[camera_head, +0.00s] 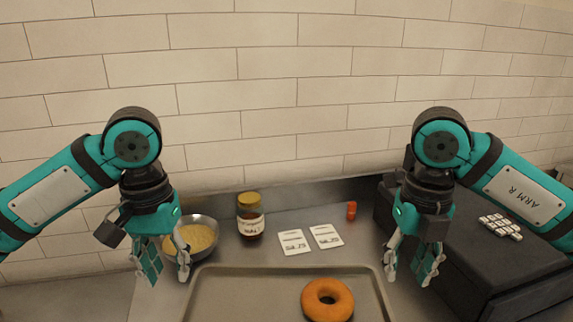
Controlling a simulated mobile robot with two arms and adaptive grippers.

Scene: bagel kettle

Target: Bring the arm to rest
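My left gripper (167,268) hangs down at the left, in front of a metal bowl of yellowish grains. Its fingers are apart and nothing shows between them. My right gripper (407,268) hangs down at the right, beside a dark box-shaped unit. Its fingers are also apart with nothing seen between them. Both arms come in from the sides and bend down at the wrist. An orange-brown bagel (327,300) lies on the tray (240,272) at the bottom middle, apart from both grippers.
The bowl (203,221) stands partly behind my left gripper. A gold-lidded jar (250,217), two white cards (294,242) (326,236) and a small red-orange item (351,210) stand or lie behind the tray. The dark unit (470,255) fills the right. A tiled wall closes the back.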

